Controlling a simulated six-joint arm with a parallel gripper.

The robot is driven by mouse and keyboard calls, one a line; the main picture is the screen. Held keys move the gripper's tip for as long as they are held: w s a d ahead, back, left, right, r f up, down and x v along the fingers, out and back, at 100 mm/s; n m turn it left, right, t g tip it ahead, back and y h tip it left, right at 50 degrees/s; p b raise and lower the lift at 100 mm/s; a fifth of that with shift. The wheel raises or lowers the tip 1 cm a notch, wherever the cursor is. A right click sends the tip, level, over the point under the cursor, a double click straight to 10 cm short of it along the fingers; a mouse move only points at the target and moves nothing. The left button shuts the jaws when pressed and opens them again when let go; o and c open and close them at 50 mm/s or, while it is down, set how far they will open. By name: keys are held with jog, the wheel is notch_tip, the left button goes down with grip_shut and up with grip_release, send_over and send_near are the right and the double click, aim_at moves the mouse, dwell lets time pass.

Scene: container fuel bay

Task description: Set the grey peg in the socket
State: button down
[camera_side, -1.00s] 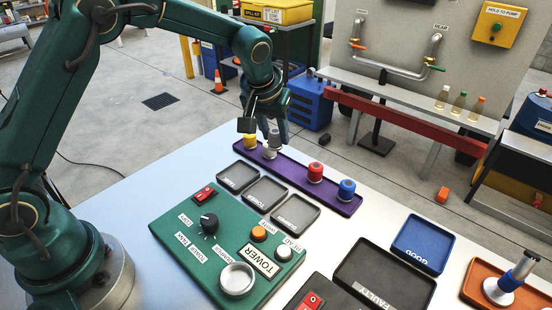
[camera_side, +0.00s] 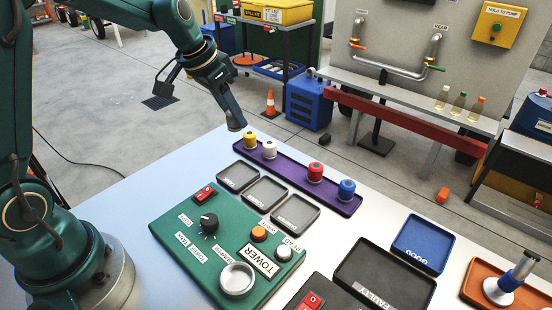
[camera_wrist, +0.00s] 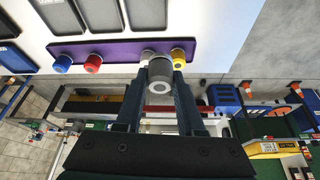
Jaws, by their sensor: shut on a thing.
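My gripper (camera_wrist: 160,88) is shut on the grey peg (camera_wrist: 160,70), which sits between the fingertips in the wrist view. In the side view my gripper (camera_side: 236,122) is raised near the far edge of the table, left of the purple tray (camera_side: 330,198); the held peg cannot be made out there. A white-grey peg (camera_side: 269,149) stands in that tray, between a yellow peg (camera_side: 250,140) and a red peg (camera_side: 315,172). A round metal cup (camera_side: 237,279), perhaps the socket, is on the green TOWER panel (camera_side: 168,230).
A blue peg (camera_side: 347,190) stands at the tray's right end. Several small dark trays (camera_side: 265,193) lie between the purple tray and the panel. A blue GOOD tray (camera_side: 418,245) and a dark FAULTY tray (camera_side: 385,275) are on the right. The table's left part is clear.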

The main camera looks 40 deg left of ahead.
aim_at(237, 292)
jog(key=s+d+m+g+h, duration=0.1)
jog(key=s+d+m+g, duration=0.1)
jog(key=s+d+m, duration=0.2)
jog(key=s+d+f+m+g+h, duration=0.1)
jog(key=s+d+m, duration=0.3)
jog(key=m, duration=0.5)
jog(key=s+d+f+m+g+h, duration=0.1)
jog(key=s+d+m+g, duration=0.2)
jog(key=d+m, duration=0.4)
jog(key=shift+s+h, duration=0.4)
jog(key=shift+s, duration=0.05)
jog(key=s+d+m, duration=0.1)
jog(key=s+d, duration=0.1)
jog(key=s+d+m+g, duration=0.1)
jog(key=s+m, duration=0.1)
jog(key=s, duration=0.1)
jog(key=s+d+m+y, duration=0.1)
jog(key=s+d+m, duration=0.1)
jog(key=shift+s+d+r+g, duration=0.15)
jog(key=shift+d+g, duration=0.2)
jog(key=shift+g, duration=0.05)
jog(key=shift+s+d+f, duration=0.15)
jog(key=shift+f, duration=2)
jog(key=shift+f, duration=0.8)
